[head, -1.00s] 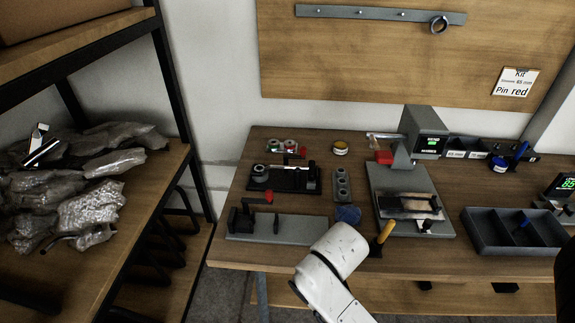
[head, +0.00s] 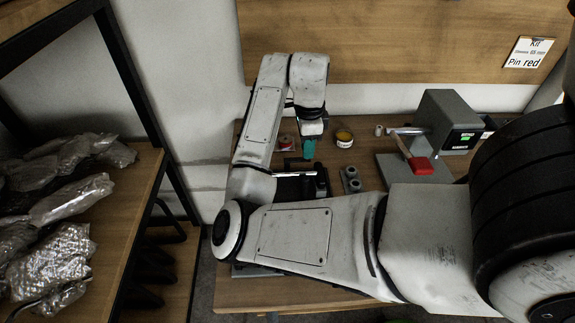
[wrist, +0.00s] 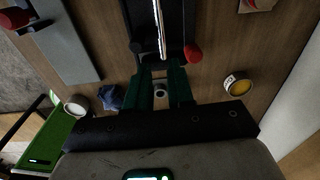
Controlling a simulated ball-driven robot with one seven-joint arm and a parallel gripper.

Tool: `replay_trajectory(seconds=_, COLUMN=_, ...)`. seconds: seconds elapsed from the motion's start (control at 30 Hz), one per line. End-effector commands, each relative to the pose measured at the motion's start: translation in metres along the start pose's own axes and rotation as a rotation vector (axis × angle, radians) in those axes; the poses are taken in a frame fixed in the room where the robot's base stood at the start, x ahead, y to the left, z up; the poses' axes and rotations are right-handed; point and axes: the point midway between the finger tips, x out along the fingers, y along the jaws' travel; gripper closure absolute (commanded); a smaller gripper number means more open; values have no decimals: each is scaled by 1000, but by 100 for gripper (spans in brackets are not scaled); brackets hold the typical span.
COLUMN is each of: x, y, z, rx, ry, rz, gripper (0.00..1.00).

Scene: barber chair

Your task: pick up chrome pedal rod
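The chrome pedal rod shows as a thin bright bar (head: 294,174) on a black fixture (head: 320,182) at the back left of the bench. In the wrist view the rod (wrist: 160,28) runs up from just beyond my fingertips, in line with the gap between them. My gripper (wrist: 161,72) has two green fingers spread apart with nothing seen held between them. In the head view my gripper (head: 309,148) points down behind the fixture, and my arm hides part of the bench. I cannot tell its height above the rod.
A red knob (wrist: 193,53) sits close beside the right finger. A yellow-topped tin (head: 344,138), a grey holed block (head: 350,180) and a grey press (head: 447,120) stand to the right. A shelf with wrapped bags (head: 70,205) is at the left.

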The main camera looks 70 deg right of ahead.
Motion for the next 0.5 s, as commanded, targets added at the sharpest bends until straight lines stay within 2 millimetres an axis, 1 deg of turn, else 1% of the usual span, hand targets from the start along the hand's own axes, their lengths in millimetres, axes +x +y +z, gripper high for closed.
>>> replay_trajectory(seconds=0.07, x=0, y=1, z=3, rx=40, ry=-19, rz=20, gripper=78)
replay_trajectory(seconds=0.17, x=8, y=2, z=3, rx=59, ry=-23, rz=30, gripper=78)
replay_trajectory(seconds=0.4, x=45, y=3, z=3, rx=56, ry=-19, rz=30, gripper=78)
replay_trajectory(seconds=0.5, x=53, y=3, z=4, rx=56, ry=-20, rz=28, gripper=78)
